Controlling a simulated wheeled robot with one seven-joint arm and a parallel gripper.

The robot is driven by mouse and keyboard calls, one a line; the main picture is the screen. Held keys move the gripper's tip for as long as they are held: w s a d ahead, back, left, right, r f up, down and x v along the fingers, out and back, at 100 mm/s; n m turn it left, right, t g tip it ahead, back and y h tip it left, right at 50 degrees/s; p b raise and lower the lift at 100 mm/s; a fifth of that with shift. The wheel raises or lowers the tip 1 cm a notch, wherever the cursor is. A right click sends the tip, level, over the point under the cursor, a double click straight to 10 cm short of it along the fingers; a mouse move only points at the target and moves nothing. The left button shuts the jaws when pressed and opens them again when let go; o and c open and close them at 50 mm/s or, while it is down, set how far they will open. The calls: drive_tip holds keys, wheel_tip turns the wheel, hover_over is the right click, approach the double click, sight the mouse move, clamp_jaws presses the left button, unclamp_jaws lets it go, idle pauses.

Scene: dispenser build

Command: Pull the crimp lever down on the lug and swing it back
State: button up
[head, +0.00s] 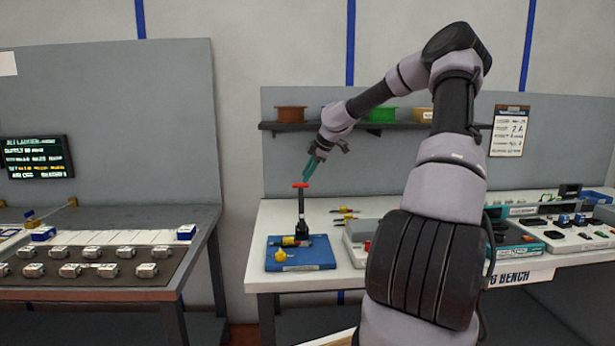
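The crimp lever (301,205) stands upright, a black post with a red crossbar on top. It rises from a small black press on a blue base (318,261) at the left end of the white bench. What looks like the lug, with a red and yellow part (289,241), lies at the foot of the press; its exact seating is too small to tell. My gripper (308,172) has teal fingers that point down just above the red crossbar, with a small gap visible. Its fingers overlap in this view, so their opening is unclear.
A small yellow piece (281,255) sits on the blue base's front left. Several red and yellow tools (344,213) lie behind to the right. A shelf (385,126) with bins hangs behind my arm. A separate table (90,294) with parts stands left, across a gap.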

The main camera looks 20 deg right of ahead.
drive_tip(key=shift+d+f, duration=0.1)
drive_tip(key=shift+f, duration=0.1)
clamp_jaws()
drive_tip(key=n+t, duration=0.1)
drive_tip(key=n, duration=0.1)
drive_tip(key=s+d+f+n+t, duration=0.1)
drive_tip(key=n+t, duration=0.1)
drive_tip(key=d+f+n+t, duration=0.1)
drive_tip(key=n, duration=0.1)
drive_tip(key=shift+s+d+f+t, duration=0.2)
drive_tip(key=shift+s+f+t, duration=0.05)
drive_tip(key=shift+t, duration=0.05)
drive_tip(key=s+r+t+y, duration=0.1)
drive_tip(key=s+t+y, duration=0.3)
drive_tip(key=s, duration=0.7)
approach(298, 186)
drive_tip(key=w+a, duration=0.1)
drive_tip(key=a, duration=0.3)
drive_tip(key=shift+w+d+f, duration=0.15)
drive_tip(key=shift+w+d, duration=0.1)
drive_tip(key=shift+w, duration=0.45)
drive_tip(key=shift+w+d+f, duration=0.2)
drive_tip(key=shift+w, duration=0.5)
drive_tip(key=shift+w+d+f, duration=0.15)
drive_tip(key=shift+w+d, duration=0.1)
drive_tip(key=shift+w, duration=0.45)
